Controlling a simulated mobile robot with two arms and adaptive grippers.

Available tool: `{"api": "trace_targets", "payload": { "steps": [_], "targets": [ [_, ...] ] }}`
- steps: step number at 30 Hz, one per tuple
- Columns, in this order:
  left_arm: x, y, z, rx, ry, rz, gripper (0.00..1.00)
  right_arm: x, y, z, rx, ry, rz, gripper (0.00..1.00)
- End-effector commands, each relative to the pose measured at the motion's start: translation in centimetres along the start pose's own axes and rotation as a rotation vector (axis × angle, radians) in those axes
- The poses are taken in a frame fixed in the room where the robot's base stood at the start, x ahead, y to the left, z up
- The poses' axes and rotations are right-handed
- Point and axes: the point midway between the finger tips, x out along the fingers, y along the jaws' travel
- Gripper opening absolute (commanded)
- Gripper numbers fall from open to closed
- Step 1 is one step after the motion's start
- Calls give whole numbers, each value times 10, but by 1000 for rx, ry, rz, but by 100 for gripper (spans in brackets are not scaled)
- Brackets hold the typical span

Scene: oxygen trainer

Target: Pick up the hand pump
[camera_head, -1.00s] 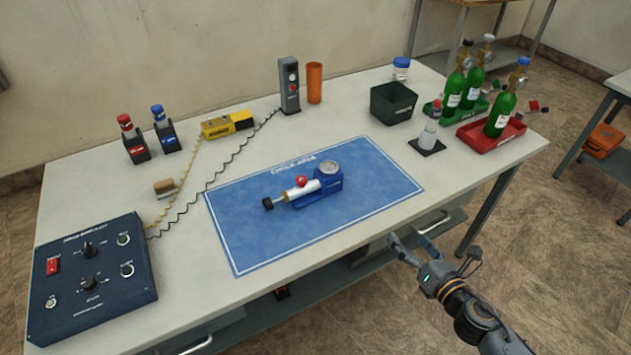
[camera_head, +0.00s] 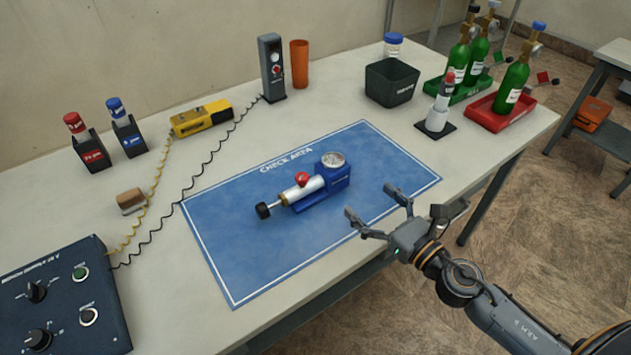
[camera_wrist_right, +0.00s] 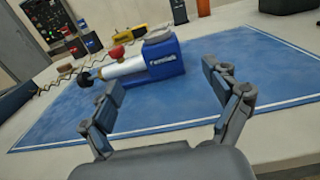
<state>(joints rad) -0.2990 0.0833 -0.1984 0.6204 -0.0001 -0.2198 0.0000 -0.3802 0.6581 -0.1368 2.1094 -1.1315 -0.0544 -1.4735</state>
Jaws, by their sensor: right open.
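The hand pump (camera_head: 309,187) lies on the blue check-area mat (camera_head: 240,269). It has a blue body with a round gauge, a silver barrel, a red knob and a black handle end pointing left. My right gripper (camera_head: 369,211) is open and empty over the mat's right front part, to the right of the pump and apart from it. In the right wrist view, the pump (camera_wrist_right: 148,62) lies ahead, beyond the open fingers (camera_wrist_right: 165,92), with its blue body roughly between them. The left gripper is not in view.
A dark bin (camera_head: 390,82), a white bottle on a black pad (camera_head: 436,126) and green cylinders in trays stand at the right. The mat around the pump is clear.

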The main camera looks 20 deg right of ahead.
Motion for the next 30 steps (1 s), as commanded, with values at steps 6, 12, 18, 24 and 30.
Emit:
{"api": "trace_targets", "payload": {
  "steps": [6, 12, 18, 24, 30],
  "targets": [
    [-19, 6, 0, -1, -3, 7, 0, 39, -1, 7, 1, -4, -1, 89],
    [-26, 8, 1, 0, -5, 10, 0, 68, 0, 4, 1, -2, -1, 89],
    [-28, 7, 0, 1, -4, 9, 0, 81, 0, 3, 2, -1, -1, 89],
    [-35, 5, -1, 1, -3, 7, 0, 111, 0, 4, 2, -2, -1, 89],
    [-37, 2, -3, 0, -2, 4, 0, 130, 0, 2, 1, -1, -1, 89]
  ]
}}
